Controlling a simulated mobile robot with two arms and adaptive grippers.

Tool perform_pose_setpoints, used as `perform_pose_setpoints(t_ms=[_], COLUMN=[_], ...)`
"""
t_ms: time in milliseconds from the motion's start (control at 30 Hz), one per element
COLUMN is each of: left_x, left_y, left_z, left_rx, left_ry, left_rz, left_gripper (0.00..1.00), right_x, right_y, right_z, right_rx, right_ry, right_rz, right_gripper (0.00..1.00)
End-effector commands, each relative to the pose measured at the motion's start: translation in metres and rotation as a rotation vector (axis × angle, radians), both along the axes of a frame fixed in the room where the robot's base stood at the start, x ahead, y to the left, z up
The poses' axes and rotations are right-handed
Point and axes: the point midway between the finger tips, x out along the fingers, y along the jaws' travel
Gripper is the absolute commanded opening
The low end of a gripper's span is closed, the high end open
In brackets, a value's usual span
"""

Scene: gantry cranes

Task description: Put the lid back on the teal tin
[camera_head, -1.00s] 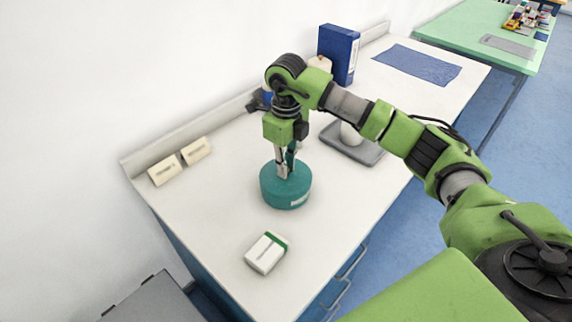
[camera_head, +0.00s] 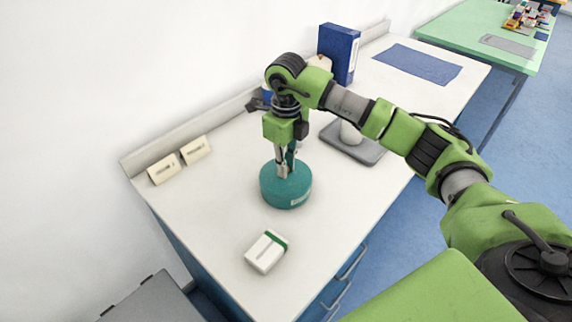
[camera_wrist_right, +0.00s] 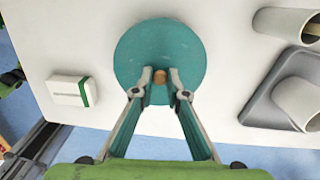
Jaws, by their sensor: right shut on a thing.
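The teal tin (camera_head: 287,201), round with a pale label low on its side, stands upright on the white counter. Its teal lid (camera_wrist_right: 160,45) is a round disc with a small brown knob (camera_wrist_right: 160,76) in the middle. The lid is over the tin, and I see no clear gap between them in the head view. My right gripper (camera_head: 285,173) points down at the top of the tin. In the right wrist view my right gripper (camera_wrist_right: 160,80) is shut on the knob. The tin's body is hidden under the lid there. My left gripper is not in view.
A white box with a green stripe (camera_head: 266,252) lies near the front. Two cream cards (camera_head: 163,169) stand by the wall at left. A grey tray (camera_head: 370,155) holding a white vessel is right of the tin. A blue binder (camera_head: 338,54) stands behind. Counter around the tin is clear.

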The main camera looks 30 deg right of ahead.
Motion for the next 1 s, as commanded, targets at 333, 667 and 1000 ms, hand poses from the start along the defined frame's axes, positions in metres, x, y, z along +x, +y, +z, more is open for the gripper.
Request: perform_pose_setpoints(t_ms=[333, 667, 1000], left_x=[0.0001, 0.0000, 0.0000], left_y=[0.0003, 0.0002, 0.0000], left_z=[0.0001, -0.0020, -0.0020], left_rx=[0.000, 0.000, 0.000], left_ry=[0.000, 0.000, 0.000], left_rz=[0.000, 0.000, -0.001], left_gripper=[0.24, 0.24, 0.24], right_x=[0.0002, 0.0002, 0.0001], right_y=[-0.0002, -0.0002, -0.0002], right_z=[0.0004, -0.0001, -0.0003], right_rx=[0.000, 0.000, 0.000], right_ry=[-0.001, -0.001, -0.001], right_rz=[0.000, 0.000, 0.000], right_gripper=[0.00, 0.00, 0.33])
